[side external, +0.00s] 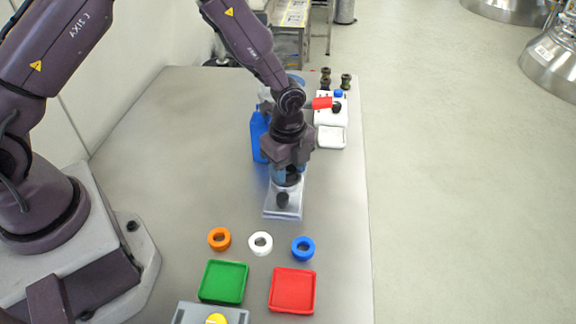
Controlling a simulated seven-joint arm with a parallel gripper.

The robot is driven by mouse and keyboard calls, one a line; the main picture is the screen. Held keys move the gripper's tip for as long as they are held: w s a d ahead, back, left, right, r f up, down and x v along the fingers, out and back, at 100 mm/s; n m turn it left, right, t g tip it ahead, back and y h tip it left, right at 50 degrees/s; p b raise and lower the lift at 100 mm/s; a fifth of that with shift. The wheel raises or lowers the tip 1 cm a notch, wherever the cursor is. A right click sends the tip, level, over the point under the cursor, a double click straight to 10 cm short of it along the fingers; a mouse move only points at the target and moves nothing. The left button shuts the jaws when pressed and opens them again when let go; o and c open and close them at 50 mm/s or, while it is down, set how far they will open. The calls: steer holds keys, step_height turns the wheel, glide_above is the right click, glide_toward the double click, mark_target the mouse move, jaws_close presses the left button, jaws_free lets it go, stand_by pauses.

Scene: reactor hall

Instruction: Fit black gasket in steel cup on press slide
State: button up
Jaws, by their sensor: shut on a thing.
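My gripper (288,178) points down over the near part of the grey press slide (271,209). It is shut on a small dark thing that looks like the black gasket, mostly covered by the fingers. A black knob (282,199) stands on the slide just in front of the gripper. The steel cup cannot be made out; the gripper and knob block that part of the slide. I cannot tell whether the gasket touches the cup.
Orange (219,239), white (260,243) and blue (303,248) rings lie in front of the slide. Green (223,282) and red (292,291) trays are nearer.

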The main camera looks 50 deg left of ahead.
steer(key=shift+f, duration=0.15)
steer(key=o, duration=1.5)
steer(key=shift+c, duration=0.2)
step_height(320, 180, up, 7)
stand_by(0.5)
